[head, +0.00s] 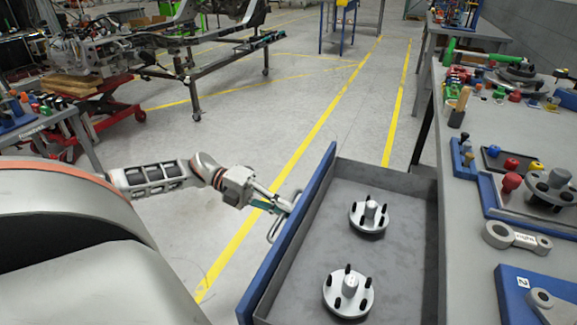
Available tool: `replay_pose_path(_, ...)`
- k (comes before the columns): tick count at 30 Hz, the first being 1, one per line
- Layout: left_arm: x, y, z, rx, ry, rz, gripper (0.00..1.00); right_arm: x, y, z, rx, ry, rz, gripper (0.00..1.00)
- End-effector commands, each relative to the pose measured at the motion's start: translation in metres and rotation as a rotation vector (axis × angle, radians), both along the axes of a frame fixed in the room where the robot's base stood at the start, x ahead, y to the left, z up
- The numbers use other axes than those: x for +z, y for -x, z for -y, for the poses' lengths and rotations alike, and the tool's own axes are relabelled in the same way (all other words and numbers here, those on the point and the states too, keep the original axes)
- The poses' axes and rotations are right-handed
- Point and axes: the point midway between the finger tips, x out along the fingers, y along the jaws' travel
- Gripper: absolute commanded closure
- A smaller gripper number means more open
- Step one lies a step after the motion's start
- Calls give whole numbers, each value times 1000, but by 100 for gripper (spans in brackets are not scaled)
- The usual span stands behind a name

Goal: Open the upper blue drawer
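The blue-fronted drawer (290,232) is pulled out from under the workbench, and its grey inside shows. Two round metal hubs with black studs lie in it, one toward the back (370,214) and one toward the front (348,291). A metal bar handle (272,232) sits on the outer face of the blue front. My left gripper (281,207) is at this handle, its fingers closing together on the bar. The exact contact is small and partly hidden. My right gripper is not in view. No lower drawer can be seen.
The grey workbench (450,215) on the right holds several tools, knobs, a flanged hub (552,187) and a grey link part (516,237). Open floor with yellow lines lies left of and behind the drawer. A red cart (90,105) and a chassis frame stand farther back left.

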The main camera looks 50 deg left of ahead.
Motion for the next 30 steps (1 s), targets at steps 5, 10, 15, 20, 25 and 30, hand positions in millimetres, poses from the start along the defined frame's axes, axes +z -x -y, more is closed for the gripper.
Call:
replay_pose_path(5,1,0,0,-1,0,0,85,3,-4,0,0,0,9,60)
replay_pose_path(10,0,0,0,0,0,0,85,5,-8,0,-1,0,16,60)
replay_pose_path(15,0,1,-2,0,-1,0,85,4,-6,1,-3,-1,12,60)
replay_pose_path(20,3,8,-18,1,-4,-4,85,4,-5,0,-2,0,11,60)
replay_pose_path(25,9,21,-50,3,-4,-6,85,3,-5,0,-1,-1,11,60)
replay_pose_path(30,17,33,-80,3,-1,-4,85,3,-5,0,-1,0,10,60)
